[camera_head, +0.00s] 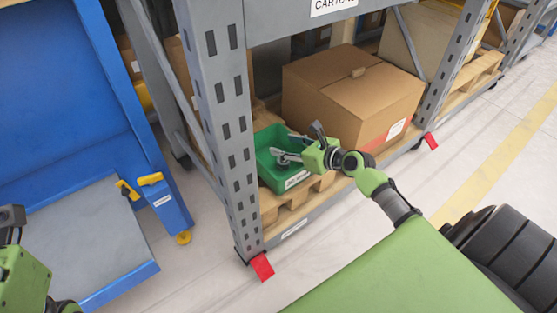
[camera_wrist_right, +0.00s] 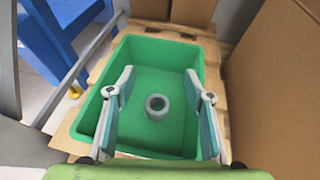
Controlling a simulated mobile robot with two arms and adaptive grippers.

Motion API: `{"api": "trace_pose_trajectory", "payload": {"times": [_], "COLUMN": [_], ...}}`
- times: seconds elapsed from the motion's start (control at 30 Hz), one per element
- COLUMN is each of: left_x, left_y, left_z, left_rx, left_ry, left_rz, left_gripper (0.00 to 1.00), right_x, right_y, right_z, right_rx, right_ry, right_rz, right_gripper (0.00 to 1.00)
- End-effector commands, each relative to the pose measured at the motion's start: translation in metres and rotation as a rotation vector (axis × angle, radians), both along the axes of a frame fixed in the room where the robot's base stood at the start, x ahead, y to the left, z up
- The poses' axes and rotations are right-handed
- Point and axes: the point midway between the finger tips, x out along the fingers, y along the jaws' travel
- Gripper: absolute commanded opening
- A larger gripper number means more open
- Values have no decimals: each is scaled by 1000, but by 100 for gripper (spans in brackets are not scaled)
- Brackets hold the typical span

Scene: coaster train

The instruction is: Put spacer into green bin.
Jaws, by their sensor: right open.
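The green bin (camera_head: 268,168) stands on a wooden pallet on the bottom level of the rack. It fills the middle of the right wrist view (camera_wrist_right: 90,106). The spacer (camera_wrist_right: 157,106), a short grey ring, lies on the bin's floor in the right wrist view. My right gripper (camera_head: 284,147) is at the bin in the head view. Its two fingers (camera_wrist_right: 160,82) are spread wide over the bin in the right wrist view, with the spacer seen between them and nothing gripped. My left gripper (camera_head: 10,225) shows only partly at the left edge; its fingertips cannot be made out.
A large cardboard box (camera_head: 345,95) stands on the pallet (camera_head: 310,197) right of the bin. The grey rack upright (camera_head: 225,130) rises left of the bin. A blue cart (camera_head: 150,285) is at the left. The floor in front is clear.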

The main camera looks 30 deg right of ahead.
Motion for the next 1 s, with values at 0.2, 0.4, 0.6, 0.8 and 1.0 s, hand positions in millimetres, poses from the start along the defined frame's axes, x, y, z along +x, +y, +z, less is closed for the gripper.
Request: {"api": "trace_pose_trajectory", "payload": {"times": [0.2,0.4,0.6,0.8,1.0], "left_x": [0,0,0,0,0], "left_y": [0,0,0,0,0], "left_z": [0,0,0,0,0], "left_rx": [0,0,0,0,0], "left_ry": [0,0,0,0,0], "left_rz": [0,0,0,0,0], "left_gripper": [0,0,0,0,0], "right_x": [-37,-71,-91,-97,-97], "right_y": [-9,-17,-22,-24,-24], "right_z": [15,30,39,42,42], "right_rx": [-2,-2,-1,-2,-2], "right_ry": [1,1,0,0,-1], "right_rz": [1,1,0,1,1], "right_gripper": [48,48,48,48,48]}}
